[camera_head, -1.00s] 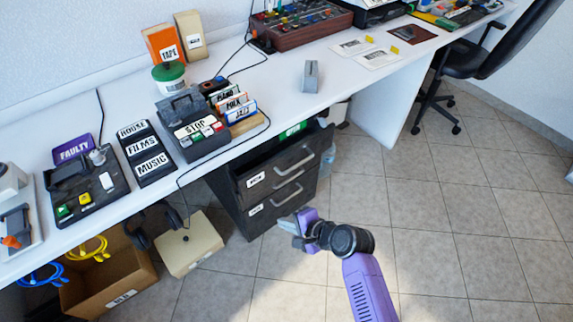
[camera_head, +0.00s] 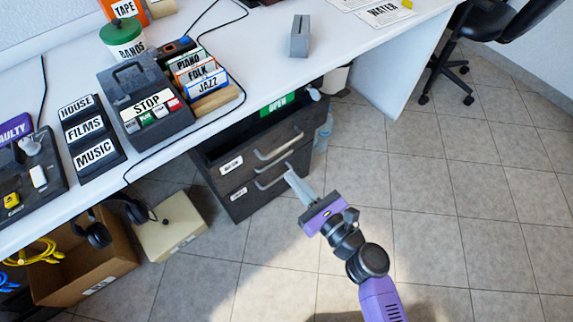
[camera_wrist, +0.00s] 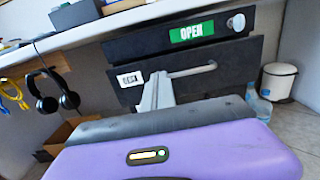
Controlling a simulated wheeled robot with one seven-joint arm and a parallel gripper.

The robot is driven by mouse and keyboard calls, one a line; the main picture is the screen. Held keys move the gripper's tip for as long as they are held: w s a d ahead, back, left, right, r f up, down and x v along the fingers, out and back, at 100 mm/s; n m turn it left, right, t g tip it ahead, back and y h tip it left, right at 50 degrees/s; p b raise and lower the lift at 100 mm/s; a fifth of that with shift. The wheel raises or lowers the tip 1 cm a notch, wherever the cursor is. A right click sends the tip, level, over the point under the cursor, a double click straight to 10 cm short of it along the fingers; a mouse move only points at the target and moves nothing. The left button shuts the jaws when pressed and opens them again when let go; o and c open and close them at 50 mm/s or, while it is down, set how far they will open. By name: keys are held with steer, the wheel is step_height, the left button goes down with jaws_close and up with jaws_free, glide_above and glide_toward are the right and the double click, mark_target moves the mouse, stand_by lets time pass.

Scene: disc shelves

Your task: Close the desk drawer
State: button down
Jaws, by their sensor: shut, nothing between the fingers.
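The dark drawer unit (camera_head: 225,185) stands under the desk. Its upper handled drawer front (camera_head: 262,150) juts forward of a panel with a green OPEN label (camera_head: 278,104); this label also shows in the wrist view (camera_wrist: 192,32). The upper drawer has a bar handle (camera_head: 278,143) and a white label. A lower drawer handle (camera_head: 274,178) is below it. My gripper (camera_head: 291,177) is shut and empty, pointing at the drawer fronts. In the wrist view, my gripper (camera_wrist: 158,82) overlaps the left end of the upper handle (camera_wrist: 192,72). I cannot tell whether it touches.
The white desk (camera_head: 260,60) overhangs the unit. A beige box (camera_head: 170,228), headphones (camera_head: 98,234) and a cardboard box (camera_head: 85,265) lie left of it. A bottle (camera_wrist: 258,103) and a white bin (camera_wrist: 279,80) stand to its right.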

mark_target(258, 140)
steer(key=b+x, duration=0.1)
steer(key=x, duration=1.1)
steer(key=shift+w+a, duration=0.2)
steer(key=shift+a, duration=0.05)
steer(key=shift+b+x, duration=0.6)
steer(key=shift+x, duration=0.7)
